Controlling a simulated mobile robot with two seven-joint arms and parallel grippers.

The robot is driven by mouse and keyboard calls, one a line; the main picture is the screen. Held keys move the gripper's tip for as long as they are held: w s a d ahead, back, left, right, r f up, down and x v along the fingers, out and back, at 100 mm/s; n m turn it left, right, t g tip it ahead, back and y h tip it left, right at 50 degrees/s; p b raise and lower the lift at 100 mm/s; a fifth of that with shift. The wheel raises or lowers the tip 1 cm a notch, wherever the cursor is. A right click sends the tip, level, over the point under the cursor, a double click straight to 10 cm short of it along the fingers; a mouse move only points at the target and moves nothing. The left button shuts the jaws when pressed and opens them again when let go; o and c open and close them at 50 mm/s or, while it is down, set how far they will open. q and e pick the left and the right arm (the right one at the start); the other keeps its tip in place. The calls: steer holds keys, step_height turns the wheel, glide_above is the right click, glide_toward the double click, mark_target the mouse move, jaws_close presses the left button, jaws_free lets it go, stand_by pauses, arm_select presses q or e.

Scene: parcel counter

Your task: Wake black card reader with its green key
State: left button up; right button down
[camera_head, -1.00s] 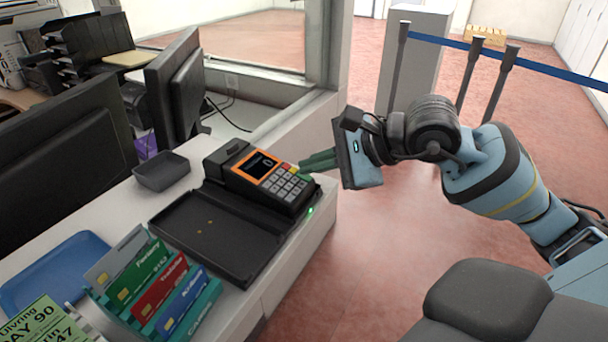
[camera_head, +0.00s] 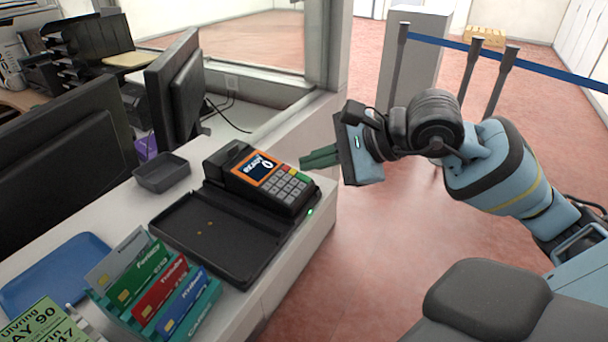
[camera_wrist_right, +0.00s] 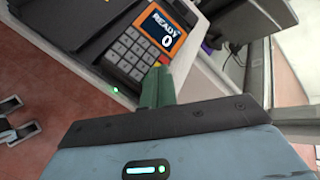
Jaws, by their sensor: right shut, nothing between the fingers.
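The black card reader (camera_head: 259,181) stands at the back of a black tray on the counter. Its orange-framed screen is lit and reads "READY 0". Its green key (camera_head: 304,178) shows at the keypad's right edge in the head view. My right gripper (camera_head: 303,161) is shut and empty, with its green fingers just behind and above the keypad's right end, apart from the key in this view. In the right wrist view, the card reader (camera_wrist_right: 150,38) is beyond the shut green fingers (camera_wrist_right: 157,78), which hide part of the keypad edge. My left gripper is not in view.
The black tray (camera_head: 205,243) has a lit green light at its right edge. A card rack (camera_head: 150,290), a blue tray (camera_head: 50,275) and a small grey bin (camera_head: 162,173) share the counter. Monitors (camera_head: 175,85) stand behind. Open floor lies right of the counter.

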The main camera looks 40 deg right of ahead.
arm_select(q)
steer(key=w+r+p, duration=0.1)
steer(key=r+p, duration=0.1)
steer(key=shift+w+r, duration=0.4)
arm_select(e)
steer(key=r, duration=0.2)
steer(key=s+r, duration=0.1)
steer(key=r, duration=0.2)
steer(key=shift+d, duration=0.2)
